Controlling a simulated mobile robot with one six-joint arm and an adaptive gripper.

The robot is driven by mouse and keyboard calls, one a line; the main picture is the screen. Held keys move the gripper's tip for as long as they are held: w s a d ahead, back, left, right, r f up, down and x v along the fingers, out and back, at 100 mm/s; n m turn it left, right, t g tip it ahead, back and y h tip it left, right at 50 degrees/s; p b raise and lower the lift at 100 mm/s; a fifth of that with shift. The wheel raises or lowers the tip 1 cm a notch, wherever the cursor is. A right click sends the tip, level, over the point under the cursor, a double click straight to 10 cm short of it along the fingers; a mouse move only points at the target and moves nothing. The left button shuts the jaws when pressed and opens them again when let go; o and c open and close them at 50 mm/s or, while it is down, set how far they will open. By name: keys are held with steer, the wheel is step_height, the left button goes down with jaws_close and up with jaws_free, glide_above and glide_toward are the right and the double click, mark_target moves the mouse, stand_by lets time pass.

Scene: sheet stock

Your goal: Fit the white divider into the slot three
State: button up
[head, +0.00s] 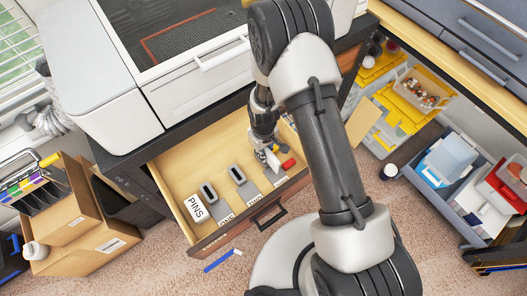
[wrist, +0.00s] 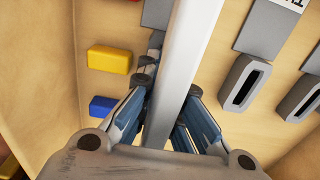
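The white divider (wrist: 188,65) is held between the fingers of my gripper (wrist: 160,112). In the wrist view it runs from the top edge down between the fingers. Its lower end is hidden. In the head view my gripper (head: 268,150) is over the open drawer (head: 180,180), with a bit of the divider (head: 273,161) showing. Two grey slotted holders, (head: 208,191) and (head: 238,174), stand left of it; they also show at right in the wrist view. Grey parts behind the divider are mostly hidden, so I cannot tell whether it touches a slot.
Beside the divider in the wrist view are a yellow block (wrist: 109,59), a blue block (wrist: 102,106) and a red block. A PINS label (head: 196,207) lies at the drawer's left. The printer (head: 190,80) stands above the drawer. Cardboard boxes (head: 75,215) stand left.

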steer(key=o, duration=0.5)
steer(key=shift+o, duration=0.2)
steer(key=o, duration=0.4)
steer(key=shift+o, duration=0.2)
steer(key=shift+r+p, duration=2.35)
steer(key=shift+r, duration=1.15)
